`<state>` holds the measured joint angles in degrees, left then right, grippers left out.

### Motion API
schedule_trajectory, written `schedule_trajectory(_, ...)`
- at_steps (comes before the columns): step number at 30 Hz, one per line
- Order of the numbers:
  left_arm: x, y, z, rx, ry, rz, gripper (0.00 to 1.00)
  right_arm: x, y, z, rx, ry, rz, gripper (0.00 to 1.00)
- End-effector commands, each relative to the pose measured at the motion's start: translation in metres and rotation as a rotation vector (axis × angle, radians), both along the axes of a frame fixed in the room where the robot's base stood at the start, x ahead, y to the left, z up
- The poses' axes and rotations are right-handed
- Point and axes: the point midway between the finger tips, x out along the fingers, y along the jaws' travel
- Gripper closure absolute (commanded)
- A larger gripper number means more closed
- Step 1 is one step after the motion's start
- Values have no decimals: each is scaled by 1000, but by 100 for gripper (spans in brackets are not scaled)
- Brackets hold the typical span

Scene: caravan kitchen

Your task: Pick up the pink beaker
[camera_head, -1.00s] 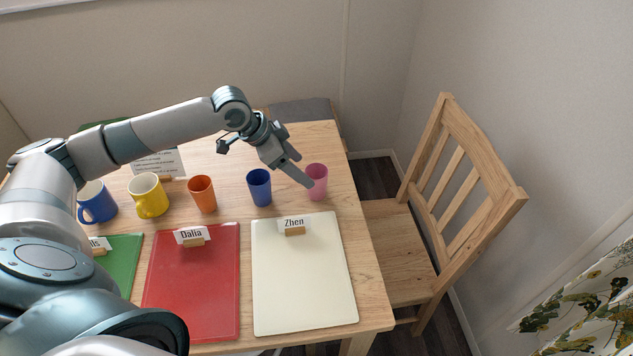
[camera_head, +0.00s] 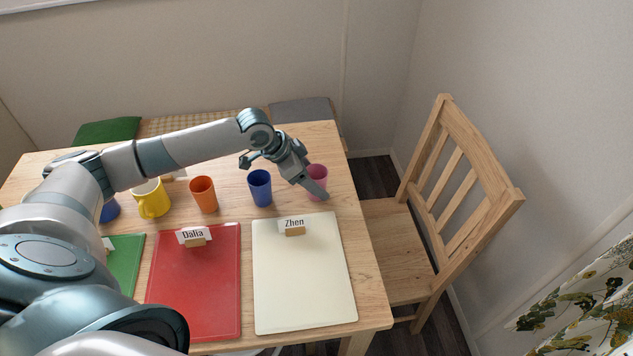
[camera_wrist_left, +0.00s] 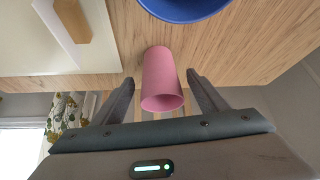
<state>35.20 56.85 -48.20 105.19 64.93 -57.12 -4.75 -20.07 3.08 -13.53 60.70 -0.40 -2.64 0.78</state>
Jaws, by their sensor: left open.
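The pink beaker (camera_head: 319,174) stands upright at the right end of the row of cups, near the table's right edge. My left gripper (camera_head: 313,186) is at the beaker and partly covers it in the head view. In the left wrist view the pink beaker (camera_wrist_left: 162,80) lies between the two open fingers of the left gripper (camera_wrist_left: 160,92), with a gap on each side. My right gripper is not in view.
A blue beaker (camera_head: 260,187) stands just left of the pink one, then an orange beaker (camera_head: 202,194) and a yellow mug (camera_head: 150,198). A cream board with the Zhen card (camera_head: 303,280) lies in front. A wooden chair (camera_head: 400,250) stands at the right.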

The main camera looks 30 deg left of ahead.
Motion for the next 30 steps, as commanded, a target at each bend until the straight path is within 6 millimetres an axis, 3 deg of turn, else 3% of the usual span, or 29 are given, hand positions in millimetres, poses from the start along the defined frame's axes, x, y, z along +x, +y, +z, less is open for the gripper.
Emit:
schedule_trajectory(6,6,-5,-13,1,1,1,33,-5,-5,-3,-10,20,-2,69)
schedule_trajectory(19,6,-5,-14,1,0,1,33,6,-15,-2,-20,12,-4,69)
schedule_trajectory(20,6,-5,-14,1,0,1,35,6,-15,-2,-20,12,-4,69)
schedule_trajectory(25,6,-5,-14,1,0,1,76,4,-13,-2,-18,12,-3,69)
schedule_trajectory(30,6,-5,-13,1,-1,1,76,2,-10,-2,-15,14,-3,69)
